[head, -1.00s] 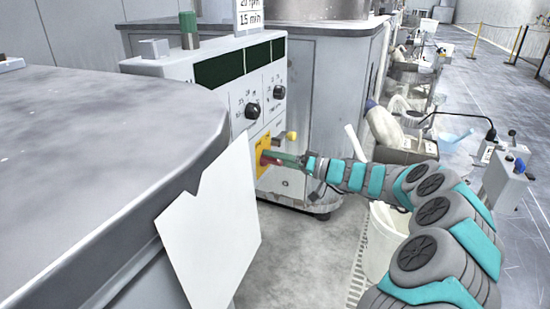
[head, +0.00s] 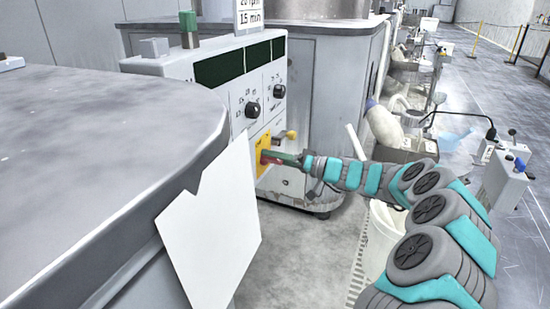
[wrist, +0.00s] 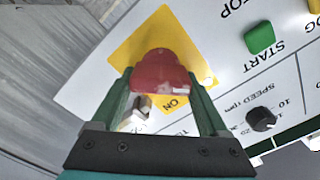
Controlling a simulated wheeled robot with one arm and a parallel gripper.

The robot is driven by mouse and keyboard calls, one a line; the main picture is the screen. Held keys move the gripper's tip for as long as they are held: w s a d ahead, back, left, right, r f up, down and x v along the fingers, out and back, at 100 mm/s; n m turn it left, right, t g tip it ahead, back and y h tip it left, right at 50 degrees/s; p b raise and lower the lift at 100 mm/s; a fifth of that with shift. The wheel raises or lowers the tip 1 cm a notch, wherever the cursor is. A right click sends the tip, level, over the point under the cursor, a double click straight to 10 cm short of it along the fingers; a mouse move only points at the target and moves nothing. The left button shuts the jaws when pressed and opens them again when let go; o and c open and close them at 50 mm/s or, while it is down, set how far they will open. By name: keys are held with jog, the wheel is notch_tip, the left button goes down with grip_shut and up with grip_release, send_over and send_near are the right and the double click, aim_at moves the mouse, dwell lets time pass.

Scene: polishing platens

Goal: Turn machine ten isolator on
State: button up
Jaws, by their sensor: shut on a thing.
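The isolator is a red rotary handle (wrist: 162,76) on a yellow plate (wrist: 137,48) marked ON, on the front of a light grey control box. In the head view the yellow plate (head: 262,150) shows low on the box, with the handle mostly hidden by my gripper. My gripper (wrist: 163,92) has green fingers on either side of the red handle and is shut on it. The gripper also shows in the head view (head: 283,158), reaching in from the right. The machine's number is not readable.
The control box (head: 180,66) also carries dark knobs (head: 252,109); a green START button (wrist: 259,38) is near the plate. A brass-coloured knob (head: 291,135) sticks out beside the plate. A white sheet (head: 208,232) and a large grey platen (head: 90,130) stand at left.

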jog(key=shift+c, duration=0.5)
jog(key=shift+m, duration=0.3)
jog(key=m, duration=0.2)
jog(key=shift+f+m+b, duration=0.1)
jog(key=shift+m+b, duration=0.3)
jog(key=m+p, duration=0.1)
jog(key=m, duration=0.4)
jog(key=shift+w, duration=0.1)
jog(key=m+p, duration=0.2)
jog(key=m, duration=0.3)
jog(key=shift+f, duration=0.2)
jog(key=shift+f+m+p, duration=0.2)
jog(key=shift+m+p, duration=0.9)
jog(key=shift+m, duration=1.2)
